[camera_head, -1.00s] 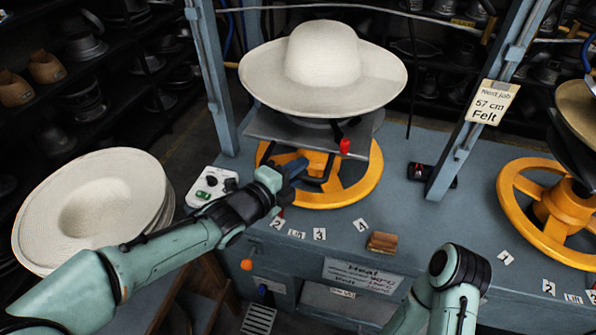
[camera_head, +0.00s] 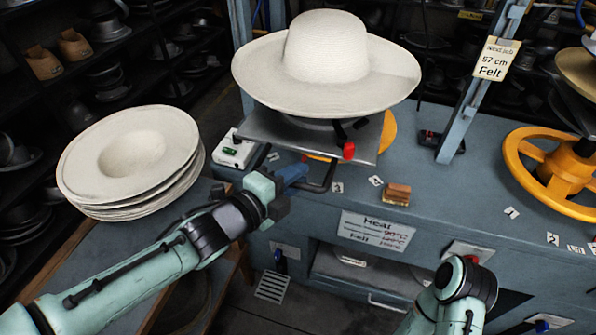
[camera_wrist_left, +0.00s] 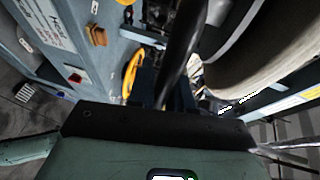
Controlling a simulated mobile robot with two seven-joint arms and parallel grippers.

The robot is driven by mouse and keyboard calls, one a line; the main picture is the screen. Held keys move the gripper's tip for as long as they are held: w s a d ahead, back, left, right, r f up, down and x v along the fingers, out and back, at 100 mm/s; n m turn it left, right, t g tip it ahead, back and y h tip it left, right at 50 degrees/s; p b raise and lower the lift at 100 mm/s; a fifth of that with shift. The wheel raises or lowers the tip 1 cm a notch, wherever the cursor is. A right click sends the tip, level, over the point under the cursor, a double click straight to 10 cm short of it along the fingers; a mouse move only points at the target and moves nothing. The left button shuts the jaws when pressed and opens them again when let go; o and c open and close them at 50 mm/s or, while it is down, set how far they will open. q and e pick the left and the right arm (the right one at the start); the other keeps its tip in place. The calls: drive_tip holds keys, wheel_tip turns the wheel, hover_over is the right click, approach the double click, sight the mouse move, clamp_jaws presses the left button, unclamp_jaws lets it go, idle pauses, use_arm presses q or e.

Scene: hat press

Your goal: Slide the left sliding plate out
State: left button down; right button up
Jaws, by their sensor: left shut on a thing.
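The left sliding plate (camera_head: 262,132) is a flat grey plate with a cream wide-brimmed hat (camera_head: 325,62) above it. A dark bar handle (camera_head: 322,186) hangs at its front, and a lever with a red knob (camera_head: 349,151) sits at its right front. My left gripper (camera_head: 296,174) is shut on the handle, below the plate's front edge. In the left wrist view the dark handle bar (camera_wrist_left: 181,45) runs up from between the fingers. The plate covers most of the yellow handwheel (camera_head: 388,130). My right arm shows at lower right, but its gripper is out of view.
A stack of cream hats (camera_head: 130,165) stands at left. A white control box (camera_head: 234,150) and a small brown block (camera_head: 397,194) sit on the blue bench (camera_head: 450,190). A blue post (camera_head: 478,85) rises behind right. A second yellow handwheel (camera_head: 560,175) is at far right.

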use_arm(q)
drive_tip(key=shift+s+a, duration=0.25)
drive_tip(key=shift+s, duration=0.5)
use_arm(e)
drive_tip(key=shift+s+a+f, duration=0.1)
drive_tip(key=shift+s+f, duration=0.1)
drive_tip(key=shift+s, duration=0.15)
use_arm(q)
drive_tip(key=shift+f, duration=0.1)
drive_tip(key=c, duration=1.4)
unclamp_jaws()
drive_tip(key=shift+o, duration=1.4)
drive_tip(key=shift+s, duration=0.1)
drive_tip(key=shift+s+a, duration=0.1)
use_arm(e)
drive_tip(key=shift+s+a, duration=0.1)
drive_tip(key=shift+s, duration=0.05)
